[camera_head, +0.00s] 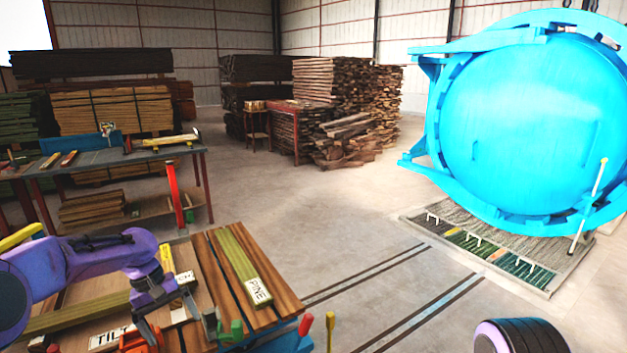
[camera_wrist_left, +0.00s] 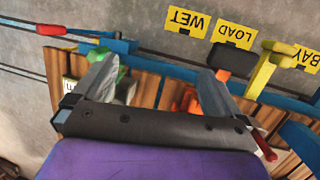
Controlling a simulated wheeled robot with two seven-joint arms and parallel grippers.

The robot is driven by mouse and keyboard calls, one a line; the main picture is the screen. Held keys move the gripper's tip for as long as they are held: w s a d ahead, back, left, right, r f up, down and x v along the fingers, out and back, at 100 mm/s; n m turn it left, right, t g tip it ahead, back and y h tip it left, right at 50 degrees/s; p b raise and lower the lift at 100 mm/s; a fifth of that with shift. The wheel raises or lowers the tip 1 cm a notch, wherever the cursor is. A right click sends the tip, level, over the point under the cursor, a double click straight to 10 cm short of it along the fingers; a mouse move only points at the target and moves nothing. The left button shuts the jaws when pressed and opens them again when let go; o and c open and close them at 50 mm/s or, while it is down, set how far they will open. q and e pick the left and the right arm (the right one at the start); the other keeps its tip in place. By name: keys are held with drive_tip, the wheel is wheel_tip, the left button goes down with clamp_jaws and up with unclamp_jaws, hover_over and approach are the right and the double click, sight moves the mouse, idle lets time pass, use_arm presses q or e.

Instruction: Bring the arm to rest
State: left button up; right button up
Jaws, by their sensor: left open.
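My left gripper (camera_head: 171,322) hangs from the purple arm at the lower left, over the near wooden worktop (camera_head: 205,270). Its two grey fingers are spread, with nothing held between them; the wrist view shows the open jaws (camera_wrist_left: 156,85) too. Beneath and around the fingers are a green part (camera_wrist_left: 124,84) and an orange part (camera_wrist_left: 188,101), seen partly behind them. My right gripper is out of view; only a purple and black part of my own body shows at the bottom right.
A PINE-labelled board (camera_head: 240,262) lies on the worktop. Red- and yellow-handled levers (camera_head: 330,328) rise along its edge, near the gripper. The blue autoclave (camera_head: 530,130) stands at right. Open floor lies between.

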use_arm(q)
drive_tip(key=d+f+n+t+y+b, duration=0.1)
drive_tip(key=d+f+t, duration=0.15)
drive_tip(key=f, duration=0.45)
drive_tip(key=d+f+n+t+b, duration=0.1)
drive_tip(key=f+t, duration=0.2)
drive_tip(key=f, duration=0.4)
drive_tip(key=s+f+t+y, duration=0.1)
drive_tip(key=s+f+y, duration=0.1)
drive_tip(key=s+f, duration=0.4)
drive_tip(key=s+f+y+b, duration=0.1)
drive_tip(key=s+f, duration=0.3)
drive_tip(key=s, duration=0.6)
drive_tip(key=s+f+m+g+y+b, duration=0.1)
drive_tip(key=s+f+b, duration=0.3)
drive_tip(key=s, duration=0.6)
drive_tip(key=s+a+f+g+y+b, duration=0.1)
drive_tip(key=s+f+b, duration=0.1)
drive_tip(key=s+f, duration=0.4)
drive_tip(key=s, duration=0.5)
drive_tip(key=shift+m+y, duration=0.3)
drive_tip(key=shift+m, duration=0.1)
drive_tip(key=shift+a, duration=0.1)
